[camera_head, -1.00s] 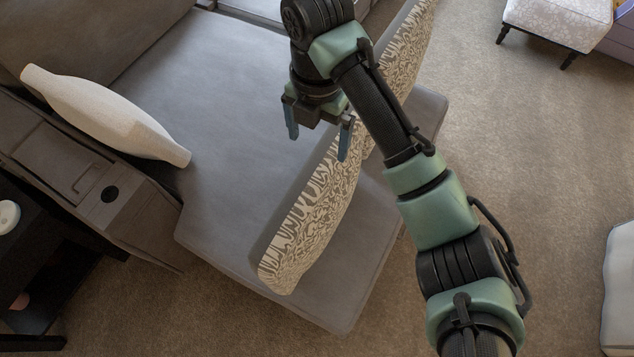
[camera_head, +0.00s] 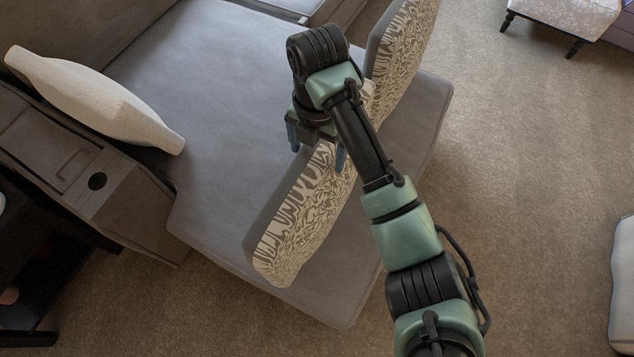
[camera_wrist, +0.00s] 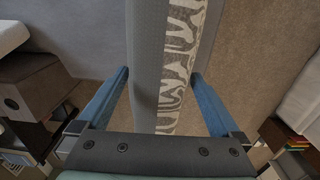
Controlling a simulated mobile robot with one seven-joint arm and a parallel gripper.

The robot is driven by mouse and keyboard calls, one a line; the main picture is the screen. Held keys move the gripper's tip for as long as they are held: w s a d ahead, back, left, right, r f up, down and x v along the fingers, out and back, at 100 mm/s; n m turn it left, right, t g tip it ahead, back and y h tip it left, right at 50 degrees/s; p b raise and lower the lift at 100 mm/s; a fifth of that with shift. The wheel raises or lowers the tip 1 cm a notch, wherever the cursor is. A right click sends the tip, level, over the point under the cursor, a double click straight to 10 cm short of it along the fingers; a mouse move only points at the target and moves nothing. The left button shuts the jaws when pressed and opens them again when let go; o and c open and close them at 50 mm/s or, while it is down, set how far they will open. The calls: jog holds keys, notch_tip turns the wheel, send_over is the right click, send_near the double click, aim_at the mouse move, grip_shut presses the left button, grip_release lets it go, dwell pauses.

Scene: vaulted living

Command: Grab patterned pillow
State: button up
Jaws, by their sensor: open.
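The nearer patterned pillow (camera_head: 303,222) stands on edge on the grey sofa, with a cream and brown patterned face and a plain grey back. A second patterned pillow (camera_head: 404,55) stands behind it, farther up the picture. My gripper (camera_head: 317,157) is over the upper part of the nearer pillow, one blue finger on each side of its top edge. In the wrist view the nearer pillow (camera_wrist: 180,75) runs between the two open fingers (camera_wrist: 160,75), with gaps beside it. My arm hides the stretch where the two pillows come close.
The grey sofa seat (camera_head: 215,75) is clear to the left of the pillows. A plain white pillow (camera_head: 95,100) leans at the left armrest. A patterned footstool (camera_head: 570,12) stands at the upper right. Open carpet (camera_head: 530,180) lies to the right.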

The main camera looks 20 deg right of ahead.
grip_shut()
dwell(0.4)
jog(key=shift+r, duration=0.15)
